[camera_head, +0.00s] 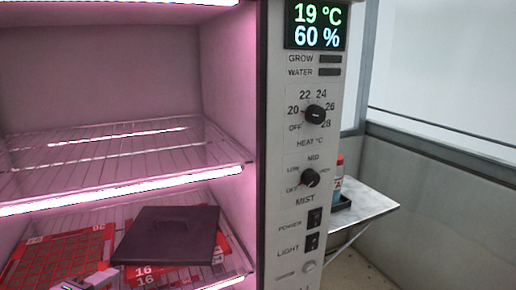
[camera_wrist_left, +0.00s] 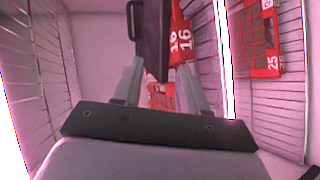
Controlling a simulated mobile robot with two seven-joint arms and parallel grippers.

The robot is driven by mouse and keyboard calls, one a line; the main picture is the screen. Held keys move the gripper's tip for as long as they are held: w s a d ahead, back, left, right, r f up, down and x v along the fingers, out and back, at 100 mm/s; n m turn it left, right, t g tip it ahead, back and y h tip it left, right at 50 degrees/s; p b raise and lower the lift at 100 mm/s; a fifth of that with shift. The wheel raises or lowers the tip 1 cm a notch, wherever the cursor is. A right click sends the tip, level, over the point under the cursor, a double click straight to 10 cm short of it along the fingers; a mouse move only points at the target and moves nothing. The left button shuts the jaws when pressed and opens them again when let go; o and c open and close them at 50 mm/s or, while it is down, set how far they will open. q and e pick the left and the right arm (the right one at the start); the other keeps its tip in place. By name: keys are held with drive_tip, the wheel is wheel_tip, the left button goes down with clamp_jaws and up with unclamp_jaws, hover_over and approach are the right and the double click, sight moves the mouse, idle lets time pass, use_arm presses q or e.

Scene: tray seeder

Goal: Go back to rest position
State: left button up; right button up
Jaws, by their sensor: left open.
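My left gripper (camera_wrist_left: 160,68) is open in the left wrist view, with its two fingers apart. The dark lid (camera_wrist_left: 153,40) lies just beyond the fingertips there; whether they touch it I cannot tell. In the head view a pale part of my left gripper shows at the bottom edge, left of the dark lid (camera_head: 150,245). The lid lies over a red tray marked 16 (camera_head: 219,253) on the lower shelf. My right gripper is in neither view.
Another red tray (camera_head: 65,255) with a grid of cells lies left on the lower shelf. The wire shelf (camera_head: 110,160) above is empty. The control panel (camera_head: 305,150) with knobs and switches stands right of the shelves. A small side table (camera_head: 370,205) holds a bottle (camera_head: 339,168).

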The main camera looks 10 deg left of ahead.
use_arm(q)
drive_tip(key=s+d+f+m+g+p, duration=0.1)
drive_tip(key=s+d+f+m, duration=0.5)
drive_tip(key=f+m, duration=0.3)
drive_tip(key=s+d+f+m+g+h+p, duration=0.1)
drive_tip(key=s+d+f+m+g, duration=0.1)
drive_tip(key=s+d+f+m, duration=0.5)
wheel_tip(320, 180, down, 4)
drive_tip(key=shift+s+d+r+m, duration=0.25)
drive_tip(key=shift+d+m, duration=0.6)
drive_tip(key=shift+m, duration=0.35)
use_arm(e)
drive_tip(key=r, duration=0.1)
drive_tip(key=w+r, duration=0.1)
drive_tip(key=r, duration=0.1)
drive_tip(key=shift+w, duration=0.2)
use_arm(q)
drive_tip(key=shift+p, duration=0.3)
